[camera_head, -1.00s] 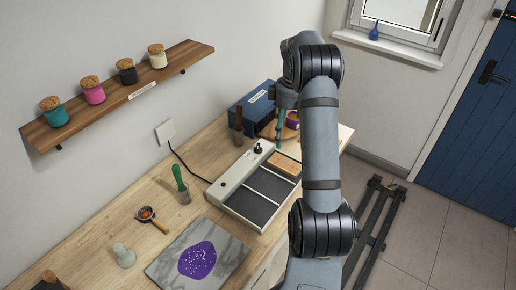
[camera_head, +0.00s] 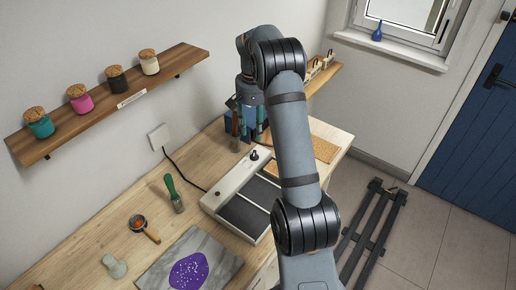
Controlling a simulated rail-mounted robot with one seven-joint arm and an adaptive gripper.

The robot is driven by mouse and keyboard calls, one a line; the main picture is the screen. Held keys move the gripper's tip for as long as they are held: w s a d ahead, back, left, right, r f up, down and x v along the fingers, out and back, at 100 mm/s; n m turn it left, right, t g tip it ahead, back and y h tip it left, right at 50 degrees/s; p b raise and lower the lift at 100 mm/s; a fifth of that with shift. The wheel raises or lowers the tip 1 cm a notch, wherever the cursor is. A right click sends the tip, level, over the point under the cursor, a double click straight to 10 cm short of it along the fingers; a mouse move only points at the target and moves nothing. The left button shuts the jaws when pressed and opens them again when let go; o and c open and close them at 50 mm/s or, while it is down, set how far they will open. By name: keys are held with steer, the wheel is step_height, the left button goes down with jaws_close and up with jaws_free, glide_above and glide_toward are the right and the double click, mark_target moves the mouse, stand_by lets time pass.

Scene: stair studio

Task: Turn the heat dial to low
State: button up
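The heat dial is a small black knob (camera_head: 254,155) on the far end of the pale strip of a grey-topped hot plate (camera_head: 241,217). A second small dark knob or light (camera_head: 217,192) sits at the near end of that strip. My gripper (camera_head: 250,140) is at the end of my arm, behind and above the black knob, pointing down. Its fingers are partly hidden and small, so their opening is unclear. I cannot tell whether it touches anything. The dial's marks are too small to read.
A shelf with jars (camera_head: 112,97) is on the left wall.

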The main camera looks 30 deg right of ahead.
mark_target(254, 155)
steer(key=shift+m, duration=0.8)
steer(key=f, duration=0.3)
steer(key=f+p, duration=0.1)
steer(key=f, duration=0.3)
steer(key=f+p, duration=0.1)
steer(key=f, duration=0.2)
steer(key=shift+s+d+f, duration=0.1)
steer(key=shift+d+f, duration=0.15)
steer(key=shift+d, duration=0.1)
jaws_close()
